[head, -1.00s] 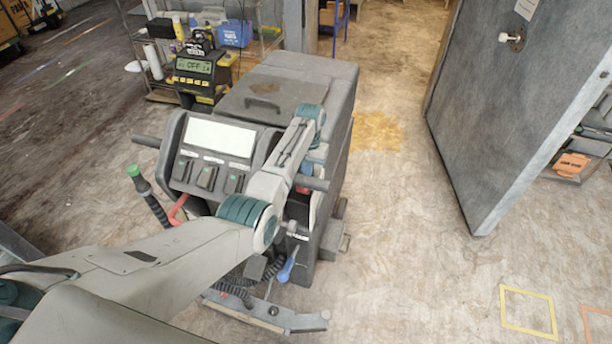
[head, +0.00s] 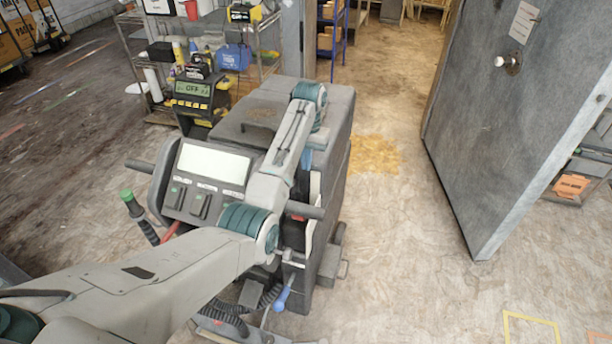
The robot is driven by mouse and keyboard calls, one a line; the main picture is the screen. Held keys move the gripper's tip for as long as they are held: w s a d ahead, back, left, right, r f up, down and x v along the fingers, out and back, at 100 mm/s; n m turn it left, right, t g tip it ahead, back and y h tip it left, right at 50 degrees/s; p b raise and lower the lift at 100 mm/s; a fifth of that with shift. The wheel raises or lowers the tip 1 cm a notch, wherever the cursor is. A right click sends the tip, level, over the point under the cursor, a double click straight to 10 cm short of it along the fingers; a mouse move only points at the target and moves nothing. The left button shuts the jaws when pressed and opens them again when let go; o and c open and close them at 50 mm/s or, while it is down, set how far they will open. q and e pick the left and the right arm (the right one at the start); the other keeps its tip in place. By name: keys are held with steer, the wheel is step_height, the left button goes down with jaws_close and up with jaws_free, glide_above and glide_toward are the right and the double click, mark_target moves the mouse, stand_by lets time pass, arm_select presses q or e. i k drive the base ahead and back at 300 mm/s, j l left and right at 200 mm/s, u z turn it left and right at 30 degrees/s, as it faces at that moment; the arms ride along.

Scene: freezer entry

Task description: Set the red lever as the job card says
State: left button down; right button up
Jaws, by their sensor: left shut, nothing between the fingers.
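A red bar or lever (head: 171,231) shows at the left side of the grey machine's console (head: 205,180), partly hidden by my left arm. A second small red part (head: 298,217) shows low on the machine's right side; I cannot tell what it is. My left forearm crosses the machine's right side, and its wrist is above the far right corner. My left gripper (head: 313,184) points down behind the forearm, mostly hidden, shut and empty. A white sheet (head: 523,21) hangs on the grey door; its text is unreadable. My right gripper is out of view.
A green-knobbed lever (head: 129,197) stands left of the console, and a blue-handled lever (head: 282,298) hangs low in front. A display reading OFF (head: 194,89) is behind. The door (head: 500,130) stands open at right. Floor between machine and door is clear.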

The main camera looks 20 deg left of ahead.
mark_target(296, 217)
steer(key=k+l, duration=0.35)
steer(key=l, duration=0.15)
steer(key=k+l, duration=0.35)
steer(key=l, duration=0.2)
